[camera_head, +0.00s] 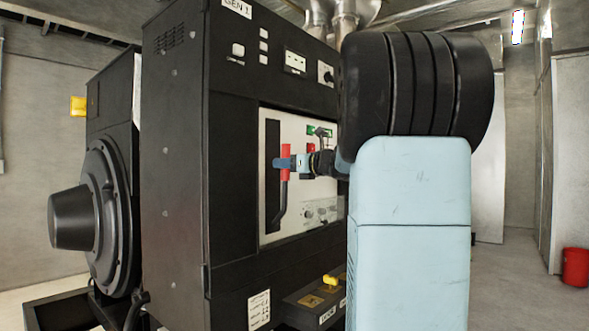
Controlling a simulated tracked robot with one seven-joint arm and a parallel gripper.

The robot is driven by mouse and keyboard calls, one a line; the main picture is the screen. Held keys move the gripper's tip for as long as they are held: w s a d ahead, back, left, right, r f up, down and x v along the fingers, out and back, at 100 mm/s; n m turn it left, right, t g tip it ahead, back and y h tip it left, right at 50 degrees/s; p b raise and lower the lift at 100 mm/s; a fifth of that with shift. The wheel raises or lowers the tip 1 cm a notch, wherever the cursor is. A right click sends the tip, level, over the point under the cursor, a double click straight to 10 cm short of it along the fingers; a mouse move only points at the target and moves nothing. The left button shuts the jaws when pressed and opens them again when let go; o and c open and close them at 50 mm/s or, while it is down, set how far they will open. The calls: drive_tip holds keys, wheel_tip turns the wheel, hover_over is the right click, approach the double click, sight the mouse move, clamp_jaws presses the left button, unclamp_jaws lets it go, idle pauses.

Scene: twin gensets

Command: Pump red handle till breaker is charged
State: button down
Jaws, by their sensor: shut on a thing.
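The red handle (285,154) stands upright at the left of the light breaker panel (272,230), over a dark vertical slot. A black curved lever continues below its red grip. My gripper (284,163) reaches in from the right and is shut on the red grip, its blue-grey fingers around it. The breaker panel also bears a green indicator (311,130), a red button (310,148) and several round knobs lower right. My arm hides the panel's right part. The charge state is too small to read.
The black GEN 1 cabinet (225,200) holds the panel. A yellow-handled lever (330,281) sits on a black box at its base. A generator end (75,215) protrudes at left. A red bin (575,267) stands far right, with open floor before it.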

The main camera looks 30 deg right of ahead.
drive_tip(key=s+d+f, duration=0.5)
drive_tip(key=s+f, duration=0.5)
drive_tip(key=s, duration=0.3)
drive_tip(key=shift+f, duration=0.4)
